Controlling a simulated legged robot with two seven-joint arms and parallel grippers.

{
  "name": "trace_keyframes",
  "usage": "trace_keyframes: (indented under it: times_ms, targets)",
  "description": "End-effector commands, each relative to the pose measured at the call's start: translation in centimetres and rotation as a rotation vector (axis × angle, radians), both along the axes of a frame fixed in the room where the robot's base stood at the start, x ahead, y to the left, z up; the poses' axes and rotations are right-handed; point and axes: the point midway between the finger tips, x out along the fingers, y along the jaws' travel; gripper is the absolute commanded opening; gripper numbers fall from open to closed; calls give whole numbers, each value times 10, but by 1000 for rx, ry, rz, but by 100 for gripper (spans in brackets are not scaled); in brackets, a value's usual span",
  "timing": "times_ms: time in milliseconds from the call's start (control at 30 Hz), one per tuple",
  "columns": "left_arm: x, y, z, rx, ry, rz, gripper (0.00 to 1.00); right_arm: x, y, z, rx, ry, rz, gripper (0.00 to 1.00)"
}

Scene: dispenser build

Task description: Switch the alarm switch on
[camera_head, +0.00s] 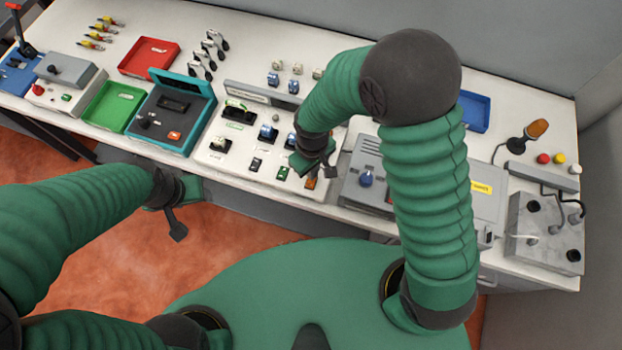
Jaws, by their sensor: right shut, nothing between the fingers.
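A white switch panel (205,155) lies on the bench with several small rocker switches along its front. They include a dark one, green ones (282,173) and an orange one (311,184). Labels are too small to read, so I cannot tell which is the alarm switch. My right gripper (321,170) is shut and empty over the panel's right front corner, just beside the orange rocker. Whether it touches the rocker I cannot tell; the gripper hides part of that corner. My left gripper (176,226) hangs in front of the bench edge, away from the panel; its jaws are unclear.
A teal-framed box (207,122) stands left of the panel, with a green tray (103,112) and red tray (158,50) further left. A grey case with a blue knob (366,179) is close on the right. An orange lamp (537,129) stands far right.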

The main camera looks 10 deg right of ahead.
Motion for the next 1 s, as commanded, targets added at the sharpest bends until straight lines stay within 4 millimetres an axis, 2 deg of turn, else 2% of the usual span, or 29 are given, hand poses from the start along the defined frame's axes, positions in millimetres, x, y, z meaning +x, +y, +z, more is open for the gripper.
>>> trace_keyframes:
  times_ms: [800, 1000]
  targets:
    - [0, 0, -9, 0, 0, 0, 53, 0, 0, -13, 0, 0, 0, 0]
    - [0, 0, -1, 0, 0, 0, 53, 0, 0, -4, 0, 0, 0, 0]
